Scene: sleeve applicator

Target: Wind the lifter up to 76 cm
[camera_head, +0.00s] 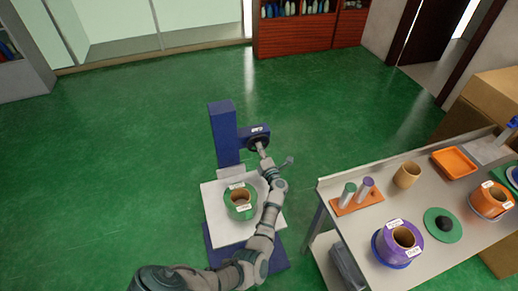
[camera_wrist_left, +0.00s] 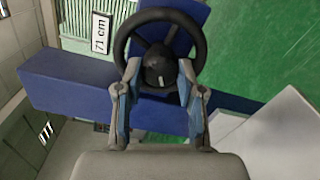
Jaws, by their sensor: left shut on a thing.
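The lifter is a blue upright column (camera_head: 222,135) with a white platform (camera_head: 216,212) and a dark handwheel (camera_head: 251,140) on its side arm. In the left wrist view the black handwheel (camera_wrist_left: 122,43) fills the top middle, with its hub between the fingers. A label (camera_wrist_left: 101,33) beside it reads 71 cm. My left gripper (camera_wrist_left: 160,76) is shut on the handwheel; it also shows in the head view (camera_head: 262,149), partly hidden by its own wrist. A green roll with a tan core (camera_head: 240,203) stands on the platform. My right gripper is not in view.
A grey table (camera_head: 335,190) on the right holds a purple roll (camera_head: 385,243), an orange roll (camera_head: 480,200), an orange tray (camera_head: 454,162) and several smaller items. Its edge is close to the lifter's right side. The green floor (camera_head: 120,150) left of the lifter is clear.

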